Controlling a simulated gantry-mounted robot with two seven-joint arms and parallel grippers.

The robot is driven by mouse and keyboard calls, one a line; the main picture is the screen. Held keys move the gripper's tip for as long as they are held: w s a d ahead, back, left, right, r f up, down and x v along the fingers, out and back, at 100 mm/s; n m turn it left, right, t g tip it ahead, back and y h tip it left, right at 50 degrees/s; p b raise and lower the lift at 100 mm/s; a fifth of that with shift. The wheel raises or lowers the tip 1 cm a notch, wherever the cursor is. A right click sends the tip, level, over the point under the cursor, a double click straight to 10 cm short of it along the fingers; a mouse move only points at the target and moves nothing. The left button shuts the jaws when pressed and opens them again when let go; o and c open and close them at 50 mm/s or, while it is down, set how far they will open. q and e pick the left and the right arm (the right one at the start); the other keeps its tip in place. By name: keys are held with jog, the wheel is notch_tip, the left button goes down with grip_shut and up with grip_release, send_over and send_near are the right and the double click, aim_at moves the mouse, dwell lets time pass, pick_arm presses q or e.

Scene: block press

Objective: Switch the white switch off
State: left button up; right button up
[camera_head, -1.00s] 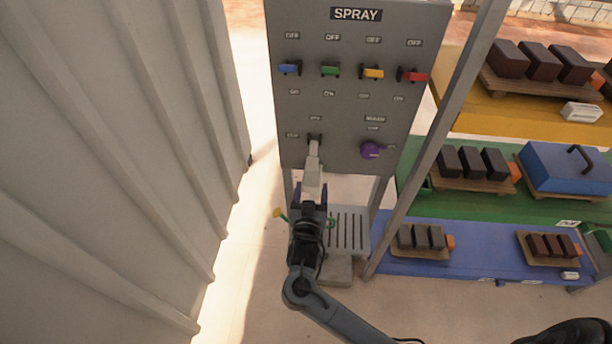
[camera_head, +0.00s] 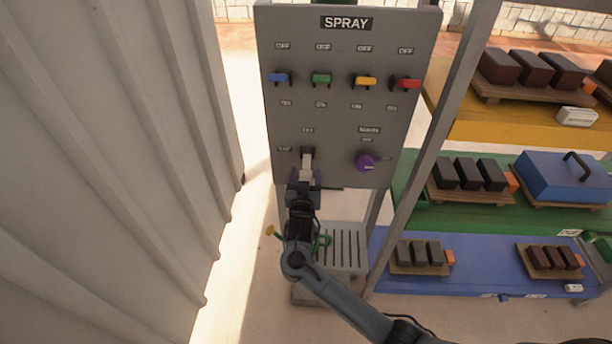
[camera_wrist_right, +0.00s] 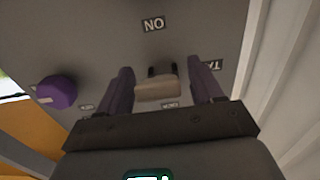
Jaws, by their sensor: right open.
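The white switch (camera_head: 307,164) is a pale lever on the lower left of the grey SPRAY panel (camera_head: 345,125). My right gripper (camera_head: 304,180) is close to the panel at the switch. In the right wrist view, the switch (camera_wrist_right: 158,90) lies between the two purple fingers of the open gripper (camera_wrist_right: 161,80), with gaps visible on both sides. In the head view, the gripper hides the lower end of the switch. My left gripper is not in view.
A purple knob (camera_head: 366,162) is right of the switch. Blue, green, yellow and red (camera_head: 405,83) switches line the panel above. A corrugated wall (camera_head: 110,170) stands at left. Shelves with dark blocks and a grey post (camera_head: 437,140) stand at right.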

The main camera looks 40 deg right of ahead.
jog(key=shift+w+d, duration=0.25)
jog(key=shift+d, duration=0.05)
grip_shut()
dwell(0.3)
